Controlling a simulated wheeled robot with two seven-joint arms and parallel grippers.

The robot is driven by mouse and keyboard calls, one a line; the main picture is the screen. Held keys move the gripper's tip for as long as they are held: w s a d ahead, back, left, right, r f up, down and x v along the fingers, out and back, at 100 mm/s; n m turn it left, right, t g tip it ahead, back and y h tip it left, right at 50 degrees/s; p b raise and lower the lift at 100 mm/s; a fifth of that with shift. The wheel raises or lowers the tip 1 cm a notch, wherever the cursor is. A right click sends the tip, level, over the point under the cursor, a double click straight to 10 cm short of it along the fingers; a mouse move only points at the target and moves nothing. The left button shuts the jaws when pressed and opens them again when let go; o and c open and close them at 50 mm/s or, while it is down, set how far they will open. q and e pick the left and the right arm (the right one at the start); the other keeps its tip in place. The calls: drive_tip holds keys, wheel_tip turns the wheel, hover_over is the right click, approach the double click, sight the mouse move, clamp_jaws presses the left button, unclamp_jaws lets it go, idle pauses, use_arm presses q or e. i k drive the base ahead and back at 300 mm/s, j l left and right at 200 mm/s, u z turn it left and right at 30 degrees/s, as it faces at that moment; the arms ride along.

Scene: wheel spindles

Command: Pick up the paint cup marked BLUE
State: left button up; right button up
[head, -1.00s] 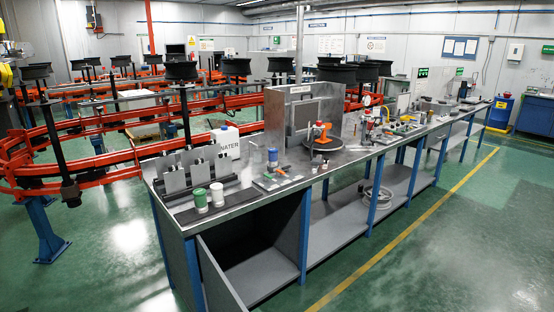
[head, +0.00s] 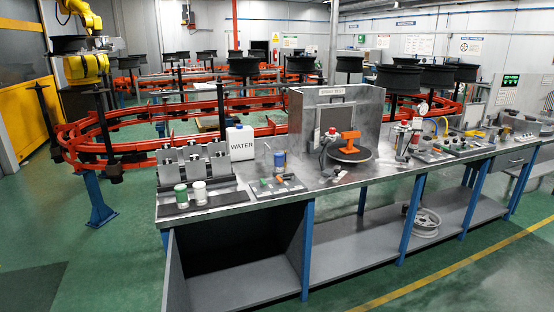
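On the left end of the steel bench (head: 330,192) two small cups stand side by side on a dark mat: a green cup (head: 180,196) and a white cup (head: 200,193). A blue cup-like container (head: 280,162) stands further right, behind a small tray of tools. All look upright. The lettering on them is too small to read, so I cannot tell which is marked BLUE. Neither of my grippers shows in the head view.
A spray booth (head: 333,112) holds an orange item on a turntable (head: 348,155). Red conveyor rails (head: 110,150) run behind. Green floor (head: 120,260) is clear at front left.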

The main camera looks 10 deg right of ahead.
sight(279, 157)
drive_tip(key=i+l+u, duration=0.25)
drive_tip(key=i+l, duration=0.2)
drive_tip(key=l, duration=0.2)
drive_tip(key=i+l+u, duration=0.3)
drive_tip(key=l, duration=0.45)
drive_tip(key=i+l+u, duration=0.1)
drive_tip(key=i+l, duration=0.2)
drive_tip(key=i+l+u, duration=0.15)
drive_tip(key=l, duration=0.35)
